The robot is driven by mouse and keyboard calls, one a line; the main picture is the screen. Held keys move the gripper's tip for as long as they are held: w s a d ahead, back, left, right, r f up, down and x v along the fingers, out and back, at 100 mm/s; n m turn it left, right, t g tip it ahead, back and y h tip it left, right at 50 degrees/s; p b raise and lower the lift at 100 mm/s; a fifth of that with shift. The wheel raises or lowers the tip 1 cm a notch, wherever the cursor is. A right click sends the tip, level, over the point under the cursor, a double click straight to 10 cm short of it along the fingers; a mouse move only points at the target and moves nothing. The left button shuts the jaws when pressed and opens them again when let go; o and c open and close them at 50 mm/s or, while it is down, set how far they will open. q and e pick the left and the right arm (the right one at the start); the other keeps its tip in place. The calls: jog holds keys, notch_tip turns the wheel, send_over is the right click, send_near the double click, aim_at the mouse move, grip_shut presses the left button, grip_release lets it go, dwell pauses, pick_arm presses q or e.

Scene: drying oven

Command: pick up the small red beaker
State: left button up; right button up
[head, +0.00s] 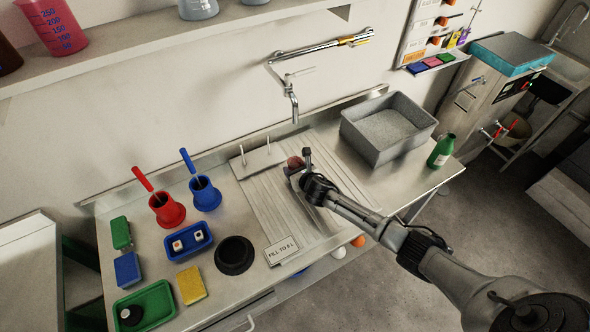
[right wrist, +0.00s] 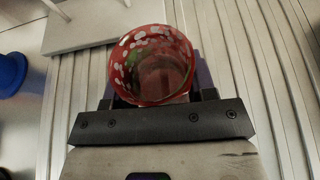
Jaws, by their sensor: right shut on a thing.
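The small red beaker (right wrist: 152,68) shows in the right wrist view as a round, open red vessel with whitish spots, seen from above its rim. My right gripper (right wrist: 152,100) is shut on it, with the beaker between the fingers. In the head view the red beaker (head: 294,162) is a small reddish shape at the tip of my right gripper (head: 300,170), over the ribbed draining board. The gripper partly hides it there. Whether the beaker touches the board is hard to tell. My left gripper is not in view.
A small white rack with pegs (head: 258,160) stands close to the left of the beaker. A grey basin (head: 388,128) and green bottle (head: 441,150) stand to the right. Red (head: 168,210) and blue (head: 205,195) holders stand left. A faucet (head: 292,95) hangs above.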

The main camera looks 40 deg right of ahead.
aim_at(292, 160)
notch_tip(292, 160, up, 2)
jog(key=shift+r+p, duration=0.1)
jog(key=shift+p, duration=0.25)
jog(key=shift+r+p, duration=0.3)
jog(key=shift+r, duration=0.5)
jog(key=s+d+r+p, duration=0.5)
jog(key=s+r+p, duration=0.2)
jog(key=s+r, duration=0.3)
jog(key=shift+d+r, duration=0.4)
jog(key=shift+r, duration=0.05)
